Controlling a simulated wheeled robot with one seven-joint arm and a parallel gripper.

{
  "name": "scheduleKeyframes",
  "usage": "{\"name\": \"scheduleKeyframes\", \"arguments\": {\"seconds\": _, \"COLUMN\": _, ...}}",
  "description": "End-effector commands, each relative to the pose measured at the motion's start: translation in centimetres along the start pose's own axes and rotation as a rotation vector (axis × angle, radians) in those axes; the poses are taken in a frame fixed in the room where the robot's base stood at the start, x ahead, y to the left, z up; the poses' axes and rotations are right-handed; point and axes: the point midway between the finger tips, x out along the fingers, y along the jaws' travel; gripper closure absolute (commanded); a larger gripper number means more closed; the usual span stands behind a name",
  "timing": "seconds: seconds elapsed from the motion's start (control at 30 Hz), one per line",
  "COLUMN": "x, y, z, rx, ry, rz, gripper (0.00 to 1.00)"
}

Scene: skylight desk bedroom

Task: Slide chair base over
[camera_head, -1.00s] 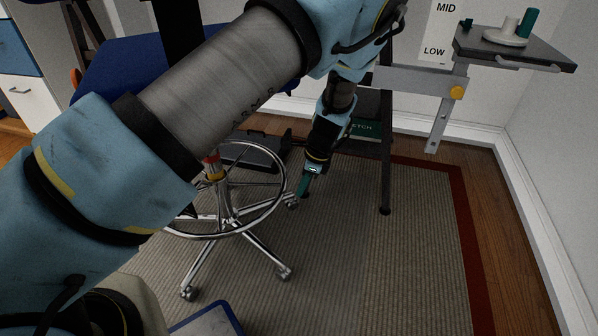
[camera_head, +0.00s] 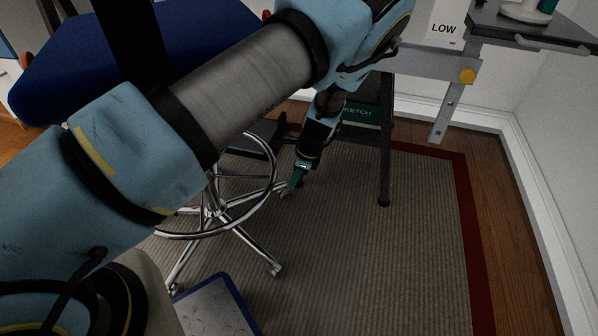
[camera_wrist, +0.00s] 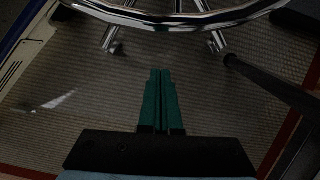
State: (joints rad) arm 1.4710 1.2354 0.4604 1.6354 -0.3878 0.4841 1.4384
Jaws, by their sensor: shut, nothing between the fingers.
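The chair base is a chrome star base (camera_head: 214,209) with casters and a round foot ring (camera_head: 272,205), standing on the rug. The blue chair seat (camera_head: 75,72) is above it at the upper left; my arm hides much of the chair. In the wrist view, the shut fingertips (camera_wrist: 160,72) point toward the foot ring (camera_wrist: 160,22), with a leg and caster (camera_wrist: 113,45) on either side and a visible gap.
A dark table leg (camera_head: 385,170) stands right of my gripper. A blue-edged plate (camera_head: 215,300) lies at the bottom.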

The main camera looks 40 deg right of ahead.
Motion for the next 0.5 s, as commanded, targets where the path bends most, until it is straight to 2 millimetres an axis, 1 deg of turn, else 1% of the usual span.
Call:
{"name": "scheduleKeyframes", "arguments": {"seconds": 0.03, "x": 1.2, "y": 0.0, "z": 0.0, "rx": 0.001, "ry": -0.002, "rz": 0.001, "gripper": 1.0}}
{"name": "scheduleKeyframes", "arguments": {"seconds": 0.1, "x": 1.2, "y": -0.1, "z": 1.4, "rx": -0.003, "ry": -0.001, "rz": -0.001, "gripper": 1.0}}
{"name": "scheduleKeyframes", "arguments": {"seconds": 0.23, "x": 1.6, "y": 0.0, "z": 2.8, "rx": -0.001, "ry": 0.0, "rz": 0.0, "gripper": 1.0}}
{"name": "scheduleKeyframes", "arguments": {"seconds": 0.33, "x": 1.8, "y": 0.0, "z": 3.5, "rx": -0.001, "ry": 0.0, "rz": 0.0, "gripper": 1.0}}
{"name": "scheduleKeyframes", "arguments": {"seconds": 0.5, "x": 1.8, "y": 0.0, "z": 3.9, "rx": 0.0, "ry": -0.001, "rz": -0.001, "gripper": 1.0}}
